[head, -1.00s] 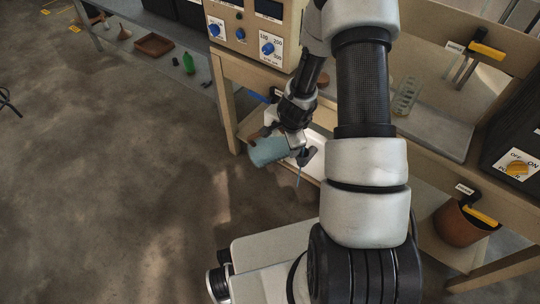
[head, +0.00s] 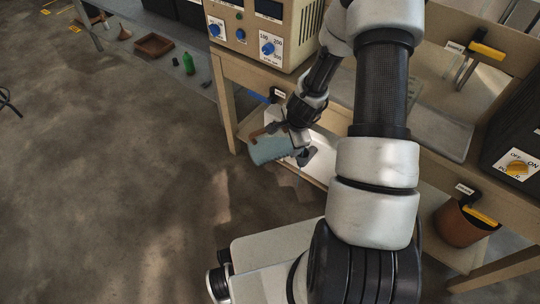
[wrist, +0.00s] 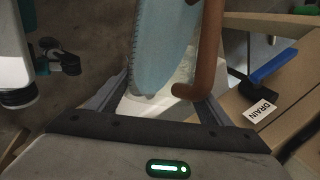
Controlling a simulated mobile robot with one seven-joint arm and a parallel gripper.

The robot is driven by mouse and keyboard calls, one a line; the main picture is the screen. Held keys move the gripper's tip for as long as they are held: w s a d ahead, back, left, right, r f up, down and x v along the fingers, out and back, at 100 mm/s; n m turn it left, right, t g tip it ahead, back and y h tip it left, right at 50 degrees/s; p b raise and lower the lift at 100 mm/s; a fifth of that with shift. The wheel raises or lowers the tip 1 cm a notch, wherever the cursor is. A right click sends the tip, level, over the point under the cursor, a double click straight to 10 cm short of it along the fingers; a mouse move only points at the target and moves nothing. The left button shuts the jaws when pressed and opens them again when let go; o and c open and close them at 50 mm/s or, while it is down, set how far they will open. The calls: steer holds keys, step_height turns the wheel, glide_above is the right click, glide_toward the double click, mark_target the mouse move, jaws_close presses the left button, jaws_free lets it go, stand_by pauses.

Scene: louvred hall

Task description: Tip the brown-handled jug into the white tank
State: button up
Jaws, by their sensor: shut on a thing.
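The jug (head: 270,150) is pale blue with a brown handle (head: 258,133). My gripper (head: 299,146) is shut on the jug, which is held tilted well over at the tank's left side. In the wrist view the jug's blue body (wrist: 163,45) and brown handle (wrist: 208,50) rise between my fingers (wrist: 163,108). The white tank (head: 325,150) lies behind and to the right of the jug, partly hidden by my arm. Part of the tank also shows beneath the jug in the wrist view (wrist: 140,106). The jug's mouth and contents cannot be made out.
A wooden bench (head: 228,72) holds a control box (head: 262,35) above the tank. A blue lever (wrist: 272,66) with a DRAIN label (wrist: 259,110) sits beside the tank. A brown pot (head: 458,225) stands at right.

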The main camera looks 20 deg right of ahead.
steer(key=shift+d, duration=0.1)
steer(key=shift+d+r+y, duration=0.2)
steer(key=shift+r+y, duration=0.05)
steer(key=shift+y, duration=0.15)
stand_by(0.7)
steer(key=shift+s+d+r+y, duration=0.1)
steer(key=shift+d+y, duration=0.2)
steer(key=shift+r, duration=0.1)
stand_by(0.4)
